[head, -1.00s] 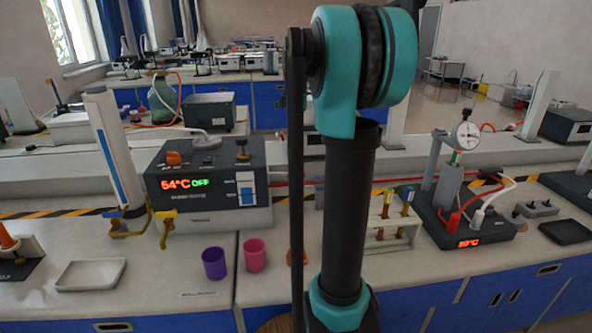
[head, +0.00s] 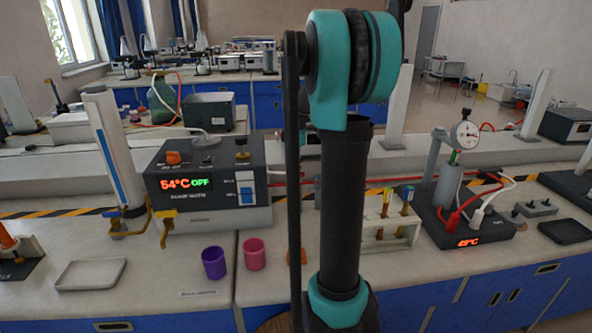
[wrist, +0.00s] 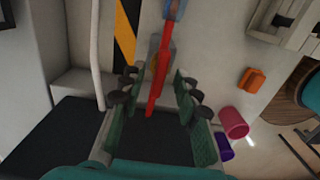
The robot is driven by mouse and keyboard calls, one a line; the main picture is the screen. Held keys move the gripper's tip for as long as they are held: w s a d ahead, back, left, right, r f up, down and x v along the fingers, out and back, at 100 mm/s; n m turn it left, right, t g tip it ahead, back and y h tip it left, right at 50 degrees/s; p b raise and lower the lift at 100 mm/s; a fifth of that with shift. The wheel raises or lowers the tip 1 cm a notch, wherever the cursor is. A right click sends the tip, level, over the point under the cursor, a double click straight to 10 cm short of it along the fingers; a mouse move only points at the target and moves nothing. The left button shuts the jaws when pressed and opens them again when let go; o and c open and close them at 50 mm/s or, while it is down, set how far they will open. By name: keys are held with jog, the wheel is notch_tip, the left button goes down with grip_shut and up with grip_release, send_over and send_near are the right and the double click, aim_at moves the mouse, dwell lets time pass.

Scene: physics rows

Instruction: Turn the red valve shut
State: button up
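The red valve handle (wrist: 157,82) shows in the wrist view as a long, narrow red bar, with a blue part beyond its upper end. My gripper (wrist: 159,72) is open, with its two green-padded fingers on either side of the bar. I see gaps beside the bar, but cannot tell for sure whether either finger touches it. In the head view my arm stands in the middle of the picture, and the valve handle and my gripper's fingers cannot be made out there.
A purple cup (head: 214,263) and a pink cup (head: 254,254) stand at the bench front. A control box (head: 208,187) reading 54°C OFF is behind them. A test-tube rack (head: 392,240) and a gauge device (head: 466,225) stand right of my arm. An orange block (wrist: 251,80) lies nearby.

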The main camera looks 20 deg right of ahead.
grip_shut()
jog(key=shift+m, duration=0.3)
jog(key=m, duration=0.4)
jog(key=shift+m, duration=0.3)
jog(key=m, duration=0.9)
jog(key=shift+m, duration=1.9)
grip_release()
